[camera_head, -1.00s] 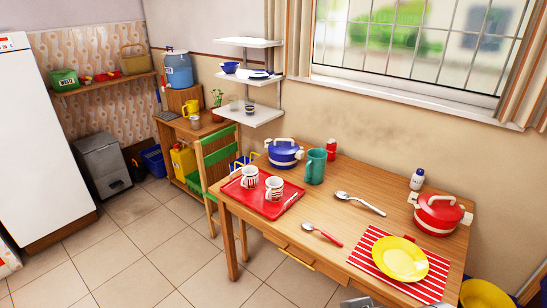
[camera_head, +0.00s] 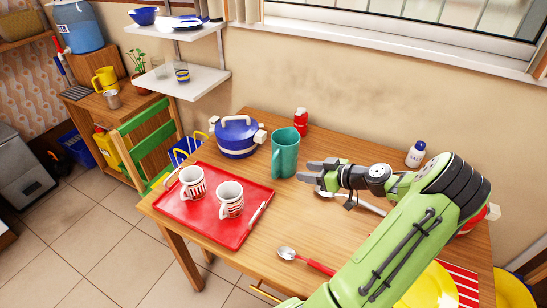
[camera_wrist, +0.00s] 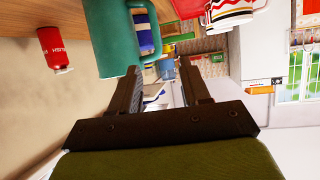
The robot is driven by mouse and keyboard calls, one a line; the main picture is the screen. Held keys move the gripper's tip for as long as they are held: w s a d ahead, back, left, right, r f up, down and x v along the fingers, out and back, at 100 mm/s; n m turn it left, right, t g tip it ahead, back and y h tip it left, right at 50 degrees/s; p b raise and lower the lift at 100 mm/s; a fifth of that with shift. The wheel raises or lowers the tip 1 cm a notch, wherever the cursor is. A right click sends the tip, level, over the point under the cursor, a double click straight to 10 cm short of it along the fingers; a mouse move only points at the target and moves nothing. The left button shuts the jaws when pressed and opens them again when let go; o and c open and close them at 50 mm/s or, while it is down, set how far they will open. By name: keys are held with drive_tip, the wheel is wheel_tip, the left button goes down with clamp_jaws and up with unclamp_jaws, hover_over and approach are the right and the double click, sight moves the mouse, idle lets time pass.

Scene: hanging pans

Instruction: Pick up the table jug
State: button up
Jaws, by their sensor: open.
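The table jug is a teal jug (camera_head: 286,153) standing upright on the wooden table, beside the blue pot. In the wrist view my gripper (camera_wrist: 162,76) has both fingers apart. I cannot tell whether a finger touches the jug.
A blue pot (camera_head: 237,137) stands left of the jug and a red bottle (camera_head: 301,121) behind it. A red tray (camera_head: 178,208) with two striped mugs lies in front left. A spoon with a red handle (camera_head: 287,253) lies near the front edge. My arm hides part of the table.

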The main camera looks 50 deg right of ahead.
sight(274, 165)
drive_tip(key=x, duration=0.5)
drive_tip(key=b+x, duration=0.1)
drive_tip(key=x, duration=0.4)
drive_tip(key=b+x, duration=0.1)
drive_tip(key=x, duration=0.4)
drive_tip(key=shift+w+d, duration=0.1)
drive_tip(key=shift+d, duration=0.2)
drive_tip(key=shift+r, duration=0.1)
clamp_jaws()
drive_tip(key=shift+r, duration=0.1)
idle(0.3)
